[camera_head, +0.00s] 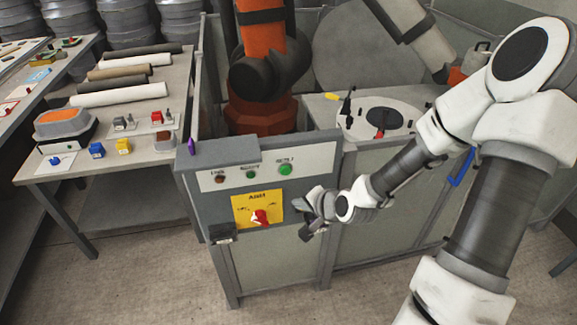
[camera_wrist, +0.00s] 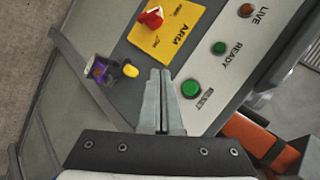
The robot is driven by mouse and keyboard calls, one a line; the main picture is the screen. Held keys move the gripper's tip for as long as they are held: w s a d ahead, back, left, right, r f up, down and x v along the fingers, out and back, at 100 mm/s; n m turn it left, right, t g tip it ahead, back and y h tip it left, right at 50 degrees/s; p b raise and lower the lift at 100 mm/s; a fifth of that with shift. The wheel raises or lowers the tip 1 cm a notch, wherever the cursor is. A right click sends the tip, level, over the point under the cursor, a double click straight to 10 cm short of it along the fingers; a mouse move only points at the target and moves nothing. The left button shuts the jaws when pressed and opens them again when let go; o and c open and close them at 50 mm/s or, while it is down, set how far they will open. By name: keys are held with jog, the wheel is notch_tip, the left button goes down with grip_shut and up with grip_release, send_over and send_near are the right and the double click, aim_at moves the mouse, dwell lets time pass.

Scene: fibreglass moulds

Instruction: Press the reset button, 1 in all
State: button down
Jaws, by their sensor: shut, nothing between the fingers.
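The reset button (camera_head: 285,169) is a round green button at the right end of the white label strip on the grey control panel. It shows larger in the wrist view (camera_wrist: 191,88), beside the word RESET, with its face uncovered. My gripper (camera_head: 305,211) is in front of the panel's right side, below the button in the head view. In the wrist view its two fingers (camera_wrist: 165,75) are together with nothing between them. Their tips appear just left of the button, apart from it in the picture. The gap in depth to the panel is hard to tell.
The panel also has a ready lamp (camera_wrist: 219,48), a live lamp (camera_wrist: 246,10) and a red rotary knob (camera_wrist: 151,17) on a yellow plate. A yellow button (camera_wrist: 130,71) sits left of my fingers. An orange robot arm (camera_head: 262,75) stands behind the panel.

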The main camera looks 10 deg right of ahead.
jog(key=shift+r, duration=0.1)
dwell(0.4)
jog(key=b, duration=0.1)
send_near(285, 175)
jog(key=shift+s+f+x, duration=0.15)
jog(key=shift+x, duration=0.75)
jog(key=shift+s+f+x, duration=0.15)
jog(key=shift+x, duration=0.7)
jog(key=shift+s+f+x, duration=0.1)
jog(key=shift+s+x, duration=0.05)
jog(key=shift+x, duration=0.75)
jog(key=shift+w+a, duration=0.1)
jog(key=shift+w, duration=0.05)
jog(key=shift+w, duration=0.3)
jog(key=shift+w, duration=0.4)
dwell(0.5)
jog(key=shift+s, duration=0.85)
